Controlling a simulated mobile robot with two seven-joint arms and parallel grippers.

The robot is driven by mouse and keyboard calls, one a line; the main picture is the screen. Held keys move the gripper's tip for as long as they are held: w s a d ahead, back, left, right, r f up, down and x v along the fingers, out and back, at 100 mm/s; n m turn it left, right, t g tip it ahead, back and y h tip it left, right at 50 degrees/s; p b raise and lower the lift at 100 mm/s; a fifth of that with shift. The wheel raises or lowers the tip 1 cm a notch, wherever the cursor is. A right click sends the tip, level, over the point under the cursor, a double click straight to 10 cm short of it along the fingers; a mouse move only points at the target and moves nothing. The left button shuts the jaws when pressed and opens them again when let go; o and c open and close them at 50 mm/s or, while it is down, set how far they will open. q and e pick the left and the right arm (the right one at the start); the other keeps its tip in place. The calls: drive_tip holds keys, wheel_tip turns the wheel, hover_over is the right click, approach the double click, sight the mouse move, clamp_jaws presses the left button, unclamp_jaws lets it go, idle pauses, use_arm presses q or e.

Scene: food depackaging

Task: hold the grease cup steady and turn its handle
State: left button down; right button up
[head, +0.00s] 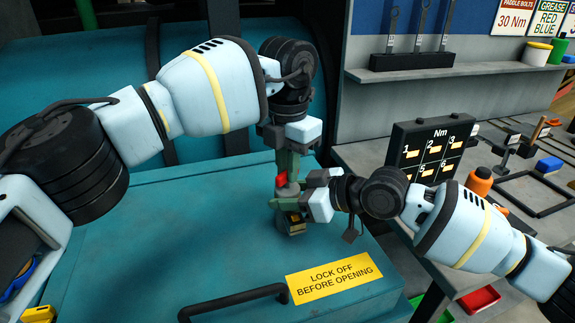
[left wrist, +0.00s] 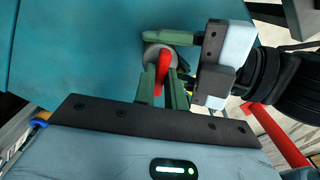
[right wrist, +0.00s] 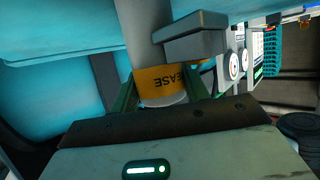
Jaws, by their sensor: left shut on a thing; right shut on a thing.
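The grease cup (head: 292,224) stands upright on the teal machine cover, its yellow label partly lettered "EASE" in the right wrist view (right wrist: 165,82). Its red handle (head: 282,180) is on top. My left gripper (head: 286,178) comes down from above and is shut on the red handle, which shows between its green fingers in the left wrist view (left wrist: 163,68). My right gripper (head: 284,203) reaches in from the right and is shut around the cup body, one finger on each side. The grippers hide much of the cup in the head view.
A yellow sign (head: 333,281) reading "LOCK OFF BEFORE OPENING" and a black bar handle (head: 235,300) are on the cover in front. A numbered Nm board (head: 434,150) stands on the grey bench at right, near an orange bottle (head: 479,181). The cover left of the cup is clear.

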use_arm(q)
drive_tip(key=c, duration=1.4)
unclamp_jaws()
drive_tip(key=shift+c, duration=0.2)
wheel_tip(320, 180, up, 12)
use_arm(e)
drive_tip(key=o, duration=1.3)
drive_tip(key=v, duration=1.2)
drive_tip(key=shift+r, duration=0.1)
